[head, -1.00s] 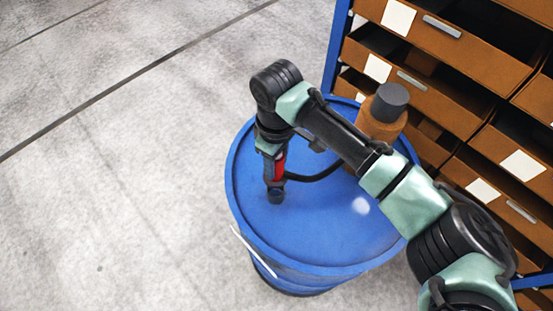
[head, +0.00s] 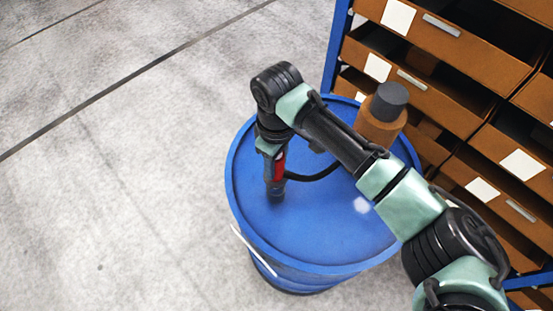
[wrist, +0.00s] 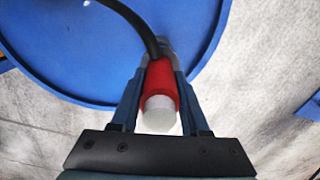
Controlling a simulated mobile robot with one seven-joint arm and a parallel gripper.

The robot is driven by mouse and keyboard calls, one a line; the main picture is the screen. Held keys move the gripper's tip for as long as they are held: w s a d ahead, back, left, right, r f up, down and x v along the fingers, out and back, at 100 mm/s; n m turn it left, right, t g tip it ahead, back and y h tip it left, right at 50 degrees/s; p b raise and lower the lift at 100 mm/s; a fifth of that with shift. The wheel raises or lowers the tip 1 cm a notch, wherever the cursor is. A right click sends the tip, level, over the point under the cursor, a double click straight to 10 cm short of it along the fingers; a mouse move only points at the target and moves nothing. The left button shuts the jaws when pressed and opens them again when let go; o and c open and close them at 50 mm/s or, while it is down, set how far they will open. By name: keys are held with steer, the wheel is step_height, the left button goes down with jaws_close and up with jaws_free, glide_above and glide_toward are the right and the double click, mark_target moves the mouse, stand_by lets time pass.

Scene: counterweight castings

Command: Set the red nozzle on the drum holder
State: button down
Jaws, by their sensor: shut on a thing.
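The red nozzle (wrist: 162,78) is between the fingers of my gripper (wrist: 158,65) in the wrist view, with a pale grey end towards the camera and a black hose at its far side. In the head view the nozzle (head: 279,166) is upright near the left side of the blue drum's lid (head: 315,225). A short grey-blue cylinder (head: 275,191), seemingly the drum holder, shows directly below the nozzle. My gripper is shut on the nozzle. The fingers and nozzle hide most of the holder, so I cannot tell whether the nozzle touches it.
An orange-brown container with a grey cap (head: 389,100) stands at the drum's back right, behind my arm. A shelf of brown bins (head: 455,75) with a blue frame stands close behind on the right. Open concrete floor (head: 110,190) lies to the left.

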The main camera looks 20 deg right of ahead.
mark_target(277, 176)
steer(key=shift+f+b, duration=1.7)
steer(key=shift+f, duration=1.35)
steer(key=shift+c, duration=1.6)
jaws_free()
step_height(277, 176, up, 13)
steer(key=b, duration=0.2)
steer(key=shift+b, duration=0.4)
